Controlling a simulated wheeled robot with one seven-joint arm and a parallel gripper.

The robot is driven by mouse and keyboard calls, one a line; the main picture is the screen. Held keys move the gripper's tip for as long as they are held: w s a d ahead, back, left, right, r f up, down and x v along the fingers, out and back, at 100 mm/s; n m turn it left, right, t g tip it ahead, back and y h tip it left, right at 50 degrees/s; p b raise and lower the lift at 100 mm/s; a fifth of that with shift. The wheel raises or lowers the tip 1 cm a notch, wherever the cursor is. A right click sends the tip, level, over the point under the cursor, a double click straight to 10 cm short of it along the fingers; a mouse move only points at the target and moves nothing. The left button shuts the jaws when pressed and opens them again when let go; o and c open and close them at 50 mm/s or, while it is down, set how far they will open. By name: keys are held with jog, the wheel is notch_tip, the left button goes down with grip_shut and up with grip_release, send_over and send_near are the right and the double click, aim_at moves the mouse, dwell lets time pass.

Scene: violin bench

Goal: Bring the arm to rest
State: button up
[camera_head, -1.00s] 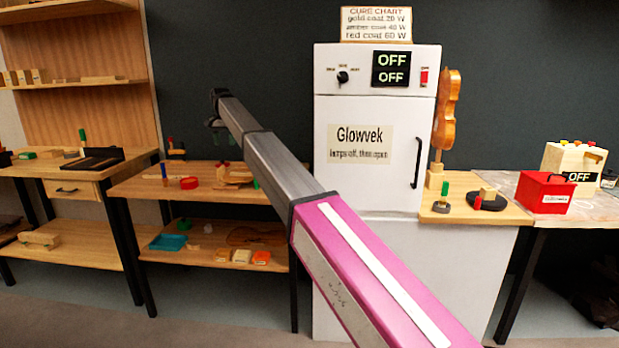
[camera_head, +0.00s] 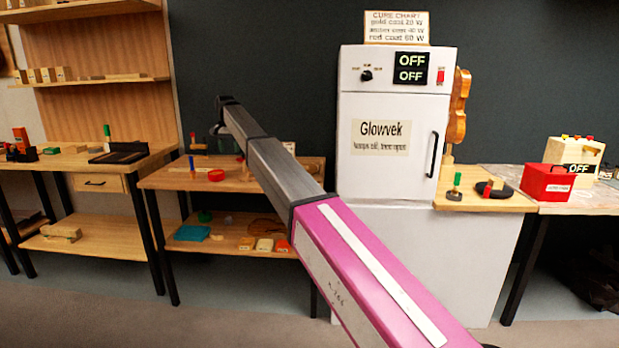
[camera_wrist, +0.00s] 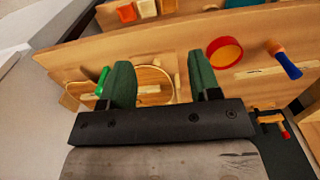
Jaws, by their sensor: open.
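My arm, with a magenta link and grey links, reaches up and to the left across the head view. My gripper (camera_head: 220,115) is at its far end, in front of the dark wall and above the middle bench. The gripper is open and empty. In the head view the fingers themselves are too small to make out.
The middle bench (camera_head: 160,178) holds a red ring (camera_head: 216,175) and small tools. The white Glowvek cabinet (camera_head: 385,190) stands right of my gripper, its door shut, both displays reading OFF. A violin (camera_head: 459,105) stands behind it. A red box (camera_head: 548,183) is far right. Floor in front is clear.

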jog(key=s+d+f, duration=0.5)
jog(key=d+f, duration=0.5)
jog(key=d, duration=0.1)
jog(key=s+d+f, duration=0.5)
jog(key=d+f, duration=0.4)
jog(key=d, duration=0.1)
jog(key=s+d+f, duration=0.5)
jog(key=d+f, duration=0.5)
jog(key=d, duration=0.1)
jog(key=s+d+f, duration=0.4)
jog(key=s+d, duration=0.2)
jog(key=s, duration=0.2)
jog(key=s+d+f, duration=0.5)
jog(key=s+d, duration=0.2)
jog(key=s, duration=0.2)
jog(key=s+d+f+n, duration=0.1)
jog(key=s+d+f, duration=0.3)
jog(key=s+d, duration=0.3)
jog(key=shift+s+f, duration=0.35)
jog(key=shift+s, duration=0.9)
